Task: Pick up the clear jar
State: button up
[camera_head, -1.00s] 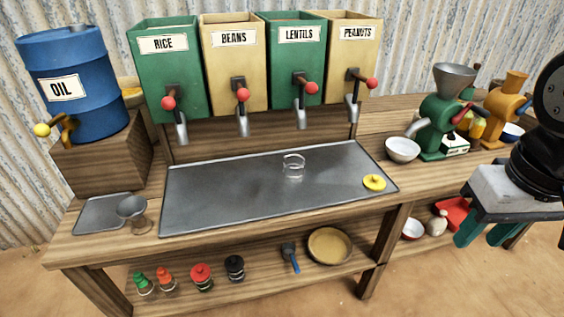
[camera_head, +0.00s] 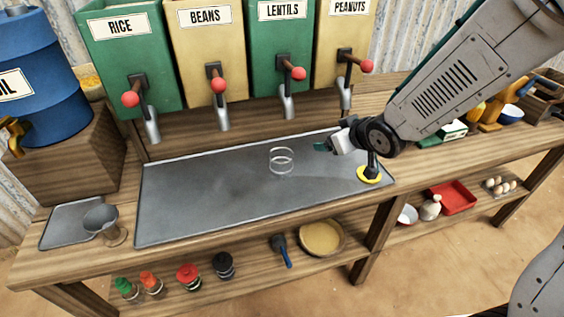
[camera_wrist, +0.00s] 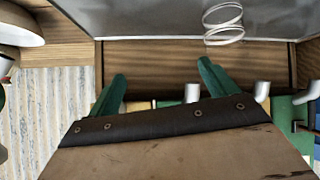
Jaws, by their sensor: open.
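The clear jar (camera_head: 282,160) stands on the grey metal tray (camera_head: 200,205), below the lentils dispenser. It is see-through, with only its rims showing clearly. In the wrist view the jar (camera_wrist: 223,24) shows as pale rings at the top, right of centre, beyond the fingertips. My gripper (camera_head: 322,147) is to the right of the jar, apart from it, with its green fingers toward it. In the wrist view my gripper's two green fingers (camera_wrist: 162,75) are spread, with nothing between them. A yellow lid (camera_head: 366,176) lies at the tray's right end, partly covered by my arm.
Four dispensers with red-knobbed levers and metal spouts, including the lentils one (camera_head: 285,45), hang behind the tray. A blue oil barrel (camera_head: 45,70) stands at left. A metal funnel cup (camera_head: 104,222) is at the tray's left. The tray's left half is clear.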

aim_at(278, 151)
jog(key=a+f+y, duration=0.2)
jog(key=a, duration=0.1)
jog(key=a+f+n+y, duration=0.1)
jog(key=a+f+y, duration=0.1)
jog(key=a, duration=0.1)
jog(key=a+f+n+y, duration=0.1)
jog(key=a, duration=0.2)
jog(key=shift+a+f+y, duration=0.2)
jog(key=shift+f+y, duration=0.2)
jog(key=shift+w+a+f, duration=0.15)
jog(key=shift+w+a, duration=0.05)
jog(key=shift+a, duration=0.1)
jog(key=x, duration=0.7)
jog(key=shift+a, duration=0.2)
jog(key=c, duration=1.2)
jog(key=shift+o, duration=0.2)
jog(key=shift+r, duration=0.25)
